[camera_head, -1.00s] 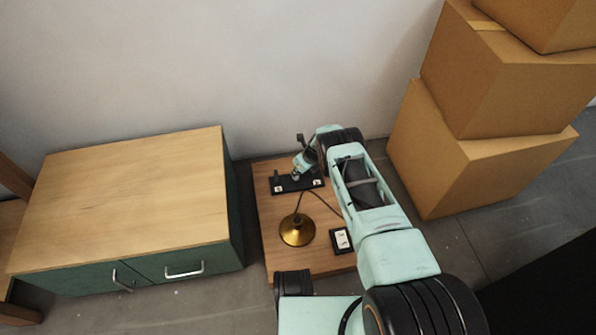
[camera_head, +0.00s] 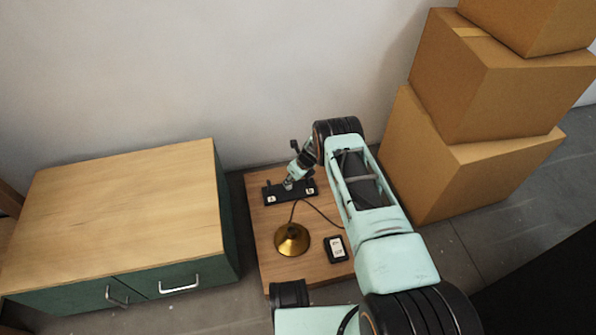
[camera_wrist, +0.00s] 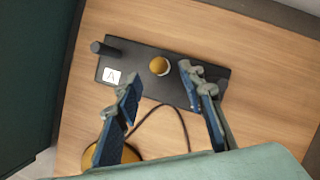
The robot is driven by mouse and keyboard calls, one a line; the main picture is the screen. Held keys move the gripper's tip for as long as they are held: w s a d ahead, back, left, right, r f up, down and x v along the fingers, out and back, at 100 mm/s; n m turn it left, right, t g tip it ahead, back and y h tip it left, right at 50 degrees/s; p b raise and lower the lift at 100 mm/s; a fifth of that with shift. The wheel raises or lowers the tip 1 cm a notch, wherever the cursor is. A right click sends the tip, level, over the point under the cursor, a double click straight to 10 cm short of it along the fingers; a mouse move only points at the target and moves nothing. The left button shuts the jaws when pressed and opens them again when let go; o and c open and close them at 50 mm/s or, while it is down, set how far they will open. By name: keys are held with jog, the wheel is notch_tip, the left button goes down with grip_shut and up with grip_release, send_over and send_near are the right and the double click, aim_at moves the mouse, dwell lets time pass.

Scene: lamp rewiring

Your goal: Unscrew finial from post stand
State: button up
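A round gold finial (camera_wrist: 159,66) shows in the wrist view near the middle of the black post stand (camera_wrist: 147,62). A short black post (camera_wrist: 104,48) rises at the stand's left end, beside a white label marked A. My gripper (camera_wrist: 158,80) is open, its two blue-padded fingers well apart. The finial appears in the gap between the fingertips, a little beyond them, and I see no contact. In the head view the stand (camera_head: 272,193) lies at the back of the wooden table, with my gripper (camera_head: 289,184) over it. The finial cannot be made out there.
A brass lamp base (camera_head: 292,239) with a dark cord stands in front of the stand. A black box with a white face (camera_head: 335,249) lies to its right. A green cabinet (camera_head: 205,274) is at left, and cardboard boxes (camera_head: 446,178) are stacked at right.

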jog(key=v, duration=0.9)
jog(key=shift+r, duration=0.1)
